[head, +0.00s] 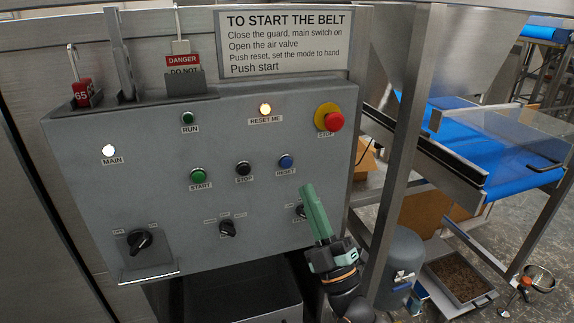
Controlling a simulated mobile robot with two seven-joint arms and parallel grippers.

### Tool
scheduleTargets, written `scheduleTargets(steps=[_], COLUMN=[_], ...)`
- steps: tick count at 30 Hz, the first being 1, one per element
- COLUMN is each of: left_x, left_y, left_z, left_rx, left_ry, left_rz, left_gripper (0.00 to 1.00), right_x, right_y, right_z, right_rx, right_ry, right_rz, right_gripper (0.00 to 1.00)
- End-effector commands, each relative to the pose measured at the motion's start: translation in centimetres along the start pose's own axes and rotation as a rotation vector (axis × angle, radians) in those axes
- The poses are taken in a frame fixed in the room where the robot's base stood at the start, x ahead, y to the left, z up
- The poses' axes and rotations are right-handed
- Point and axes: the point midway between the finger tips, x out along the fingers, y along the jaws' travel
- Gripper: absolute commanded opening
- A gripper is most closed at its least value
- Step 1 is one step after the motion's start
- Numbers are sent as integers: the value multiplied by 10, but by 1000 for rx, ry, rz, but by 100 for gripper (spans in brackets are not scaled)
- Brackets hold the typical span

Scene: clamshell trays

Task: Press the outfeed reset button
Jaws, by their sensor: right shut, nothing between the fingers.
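The grey control panel (75,190) carries a blue button (286,161) labelled RESET at the right of its middle row. My right gripper (307,188) is shut and empty, its green fingers pointing up toward the panel. The fingertips show just below and right of the blue button; a gap shows between them in the picture, but the depth to the panel is hard to tell. The amber lamp (265,109) labelled RESET ME is lit. My left gripper is not in view.
A green START button (198,175) and a black STOP button (243,168) sit left of the blue one. A red mushroom stop (334,121) is above right. Rotary switches (139,240) line the lower panel. A steel post (405,150) stands at right.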

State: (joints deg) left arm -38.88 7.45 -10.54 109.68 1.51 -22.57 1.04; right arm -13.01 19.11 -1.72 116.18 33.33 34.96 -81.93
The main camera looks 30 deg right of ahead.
Motion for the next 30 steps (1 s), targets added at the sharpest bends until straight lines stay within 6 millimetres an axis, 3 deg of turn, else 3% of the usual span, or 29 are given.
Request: scheduleTargets(steps=[15, 30], left_x=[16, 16], left_y=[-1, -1], left_z=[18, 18], left_rx=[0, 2], left_ry=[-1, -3], left_rz=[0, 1], left_gripper=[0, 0], right_x=[46, 52], right_y=[-34, -39], right_z=[34, 38], right_rx=[0, 0], right_ry=[1, 0], right_rz=[0, -2], right_gripper=[0, 0])
